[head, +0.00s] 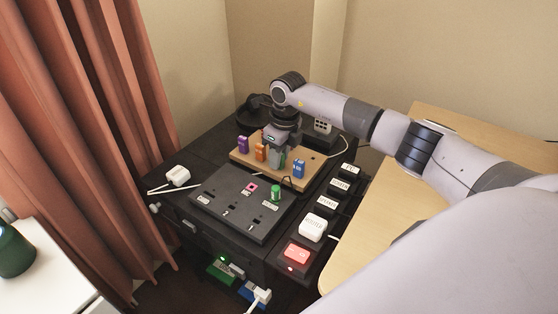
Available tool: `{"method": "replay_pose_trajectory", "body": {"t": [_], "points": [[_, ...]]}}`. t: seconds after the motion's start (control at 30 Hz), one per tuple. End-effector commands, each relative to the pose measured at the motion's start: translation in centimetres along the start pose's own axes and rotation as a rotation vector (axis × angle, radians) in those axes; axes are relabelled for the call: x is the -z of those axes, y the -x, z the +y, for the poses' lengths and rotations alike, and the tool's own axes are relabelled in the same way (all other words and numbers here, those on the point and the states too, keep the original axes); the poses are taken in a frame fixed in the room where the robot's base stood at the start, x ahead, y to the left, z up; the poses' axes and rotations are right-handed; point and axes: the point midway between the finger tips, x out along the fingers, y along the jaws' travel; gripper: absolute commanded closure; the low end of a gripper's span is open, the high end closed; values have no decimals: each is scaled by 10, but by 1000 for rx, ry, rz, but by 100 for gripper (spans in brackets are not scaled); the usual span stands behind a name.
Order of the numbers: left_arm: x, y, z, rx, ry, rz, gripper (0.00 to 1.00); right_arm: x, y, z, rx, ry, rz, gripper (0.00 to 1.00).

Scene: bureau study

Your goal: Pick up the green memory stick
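A light wooden board (240,160) on the dark desk unit bears a row of small upright sticks: a purple one (243,145), an orange one (261,152) and a blue one (298,168). My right gripper (277,159) points down over the board, between the orange and blue sticks. A greyish-green patch shows at its fingertips; it may be the green memory stick, mostly hidden by the fingers. Whether the fingers are closed on it is too small to tell. My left gripper is out of view.
A dark panel (225,199) in front bears a short green cylinder (276,193) and a pink square (251,188). A white plug (177,175) lies left. Several labelled black blocks, a white box (313,227) and a red button (297,253) line the right side.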

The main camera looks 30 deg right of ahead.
Motion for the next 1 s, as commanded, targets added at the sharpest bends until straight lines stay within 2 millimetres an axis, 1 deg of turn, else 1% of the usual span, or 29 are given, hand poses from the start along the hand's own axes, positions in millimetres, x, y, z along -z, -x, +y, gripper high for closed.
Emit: {"method": "replay_pose_trajectory", "body": {"t": [0.03,0.07,0.1,0.4,0.57,0.67,0.77,0.87,1.0], "points": [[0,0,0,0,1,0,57,0,0,0,0,0,0,87],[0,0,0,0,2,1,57,0,0,0,0,0,0,97],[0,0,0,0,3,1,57,0,0,0,0,0,0,100],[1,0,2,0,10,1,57,0,2,0,0,0,-1,100],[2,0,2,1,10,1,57,-2,12,0,1,0,-2,100],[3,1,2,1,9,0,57,-4,25,-1,1,0,-4,100],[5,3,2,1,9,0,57,-7,45,-1,2,0,-6,100],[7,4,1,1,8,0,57,-10,72,-1,2,0,-6,100],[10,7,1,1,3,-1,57,-15,115,-1,2,0,-7,100]]}}
